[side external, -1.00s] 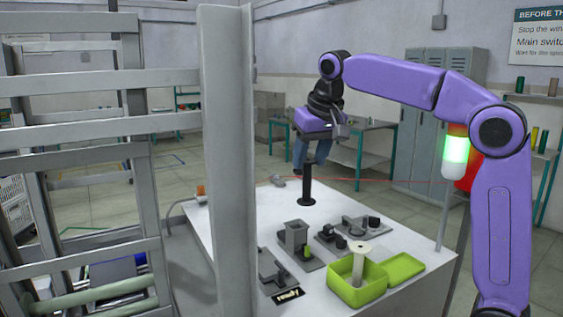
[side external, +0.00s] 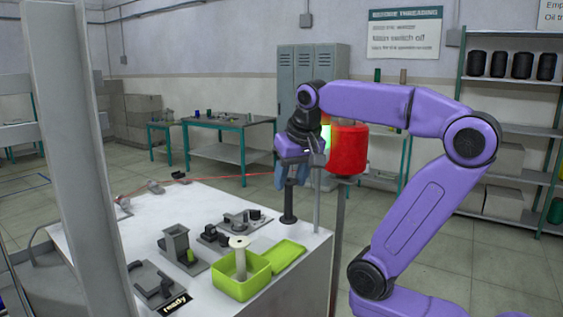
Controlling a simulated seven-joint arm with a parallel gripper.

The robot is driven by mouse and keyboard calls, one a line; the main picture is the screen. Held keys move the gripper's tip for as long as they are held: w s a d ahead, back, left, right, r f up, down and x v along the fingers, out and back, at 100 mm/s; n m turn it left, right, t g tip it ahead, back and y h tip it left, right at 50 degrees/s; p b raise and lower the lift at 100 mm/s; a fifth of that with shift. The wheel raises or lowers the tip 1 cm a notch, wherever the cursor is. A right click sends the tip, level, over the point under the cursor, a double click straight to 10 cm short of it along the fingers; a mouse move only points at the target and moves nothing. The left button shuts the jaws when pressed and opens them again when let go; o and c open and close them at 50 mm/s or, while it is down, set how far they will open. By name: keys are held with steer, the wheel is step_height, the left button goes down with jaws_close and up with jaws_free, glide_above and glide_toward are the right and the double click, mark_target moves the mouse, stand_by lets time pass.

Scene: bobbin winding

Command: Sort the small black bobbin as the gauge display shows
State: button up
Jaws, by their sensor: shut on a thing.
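The small black bobbin (side external: 289,205) hangs upright under my gripper (side external: 291,180), near the right edge of the white table (side external: 130,225). My gripper is shut on its upper part. Its wide bottom flange shows in front of the tabletop; I cannot tell how far above the table it is. The gauge display (side external: 172,305), a small black plate at the table's front edge, reads "ready". A grey gauge block (side external: 176,243) stands on the table with a green part at its side. My fingertips are small and partly dark in this view.
Dark fixtures (side external: 225,228) stand behind. A lamp post (side external: 318,195) and red cone (side external: 348,150) are close right of my gripper. A red thread (side external: 220,178) crosses behind.

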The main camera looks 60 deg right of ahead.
mark_target(290, 212)
steer(key=shift+f, duration=3.2)
steer(key=shift+f, duration=0.95)
steer(key=o, duration=0.9)
steer(key=shift+r, duration=3.55)
steer(key=shift+f, duration=0.1)
